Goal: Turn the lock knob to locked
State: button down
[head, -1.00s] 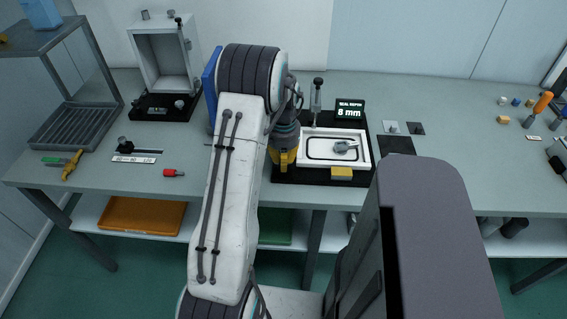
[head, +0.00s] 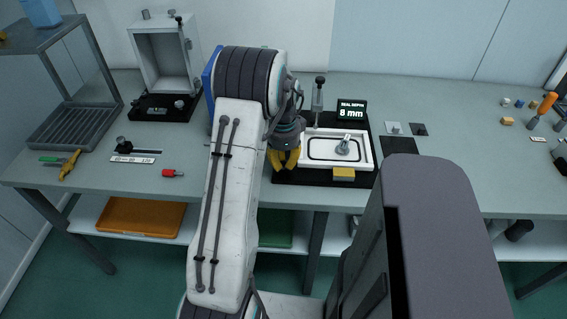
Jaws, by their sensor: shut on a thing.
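My gripper (head: 284,160), with yellow fingers, points down over the left end of a black fixture base (head: 310,177). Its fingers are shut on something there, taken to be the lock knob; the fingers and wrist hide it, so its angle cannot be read. Beside the gripper, a white tray (head: 369,155) with a black seal line sits on the base. A small grey metal lever-like piece (head: 343,146) stands in the tray, tilted up to the right. No locked or unlocked mark is legible.
A red-handled piece (head: 172,173) lies left of my arm. An open white box (head: 162,62) stands at back left.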

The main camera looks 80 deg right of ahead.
aim_at(283, 162)
jog(key=shift+m, duration=1.2)
jog(key=c, duration=1.2)
grip_release()
notch_tip(283, 162, up, 12)
